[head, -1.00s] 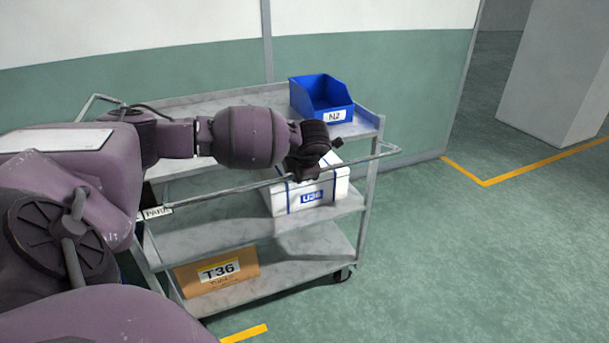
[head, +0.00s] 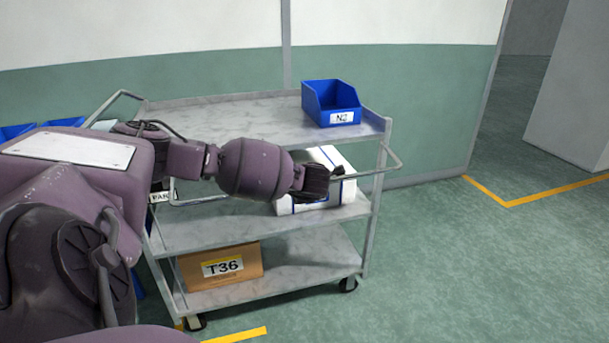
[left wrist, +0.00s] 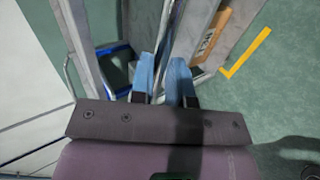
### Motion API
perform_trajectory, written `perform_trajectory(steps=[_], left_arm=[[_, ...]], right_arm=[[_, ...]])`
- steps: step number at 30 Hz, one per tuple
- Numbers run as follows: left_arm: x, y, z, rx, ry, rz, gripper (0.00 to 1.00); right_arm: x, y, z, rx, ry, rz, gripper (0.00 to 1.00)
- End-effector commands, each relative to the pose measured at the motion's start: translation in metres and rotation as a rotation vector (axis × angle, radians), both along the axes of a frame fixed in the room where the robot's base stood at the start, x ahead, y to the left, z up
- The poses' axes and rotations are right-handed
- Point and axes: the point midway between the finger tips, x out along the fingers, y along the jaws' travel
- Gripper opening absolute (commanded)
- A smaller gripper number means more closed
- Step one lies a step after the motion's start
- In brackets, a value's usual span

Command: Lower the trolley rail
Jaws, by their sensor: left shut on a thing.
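The grey metal trolley (head: 225,113) has three shelves and stands against the wall. Its thin rail (head: 382,169) runs along the front, below the top shelf and in front of the white box. The rail slopes down toward the left, and my arm hides part of it. My left gripper (head: 338,176) is shut on the rail near its right end. In the left wrist view its blue fingers (left wrist: 163,85) close around a thin bar. My right gripper is not in view.
A blue bin (head: 331,103) is on the top shelf, a white box (head: 335,193) on the middle shelf, a carton marked T36 (head: 220,277) on the bottom. More blue bins (head: 65,122) are behind my arm. The floor (head: 480,270) at right is clear.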

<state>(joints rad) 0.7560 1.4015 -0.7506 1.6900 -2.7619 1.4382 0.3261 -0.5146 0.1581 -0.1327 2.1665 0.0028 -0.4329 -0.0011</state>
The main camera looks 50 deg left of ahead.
Motion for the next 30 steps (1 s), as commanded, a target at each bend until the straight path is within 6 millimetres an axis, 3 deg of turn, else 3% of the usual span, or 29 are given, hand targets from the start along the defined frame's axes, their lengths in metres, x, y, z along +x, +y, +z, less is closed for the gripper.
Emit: perform_trajectory(steps=[3, 23, 24, 28, 30], left_arm=[[0.000, 0.003, -0.009, 0.020, -0.004, -0.004, 0.00], [-0.001, 0.008, -0.019, 0.043, -0.010, -0.002, 0.00], [-0.002, 0.008, -0.019, 0.043, -0.010, -0.002, 0.19], [-0.001, 0.009, -0.019, 0.045, -0.010, -0.002, 0.39], [-0.001, 0.009, -0.018, 0.046, -0.011, -0.001, 0.42]], right_arm=[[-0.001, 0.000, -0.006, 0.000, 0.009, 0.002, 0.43], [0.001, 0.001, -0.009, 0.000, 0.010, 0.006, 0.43], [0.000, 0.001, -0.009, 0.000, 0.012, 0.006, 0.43], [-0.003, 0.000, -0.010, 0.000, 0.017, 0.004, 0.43], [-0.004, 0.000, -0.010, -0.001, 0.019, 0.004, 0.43]])
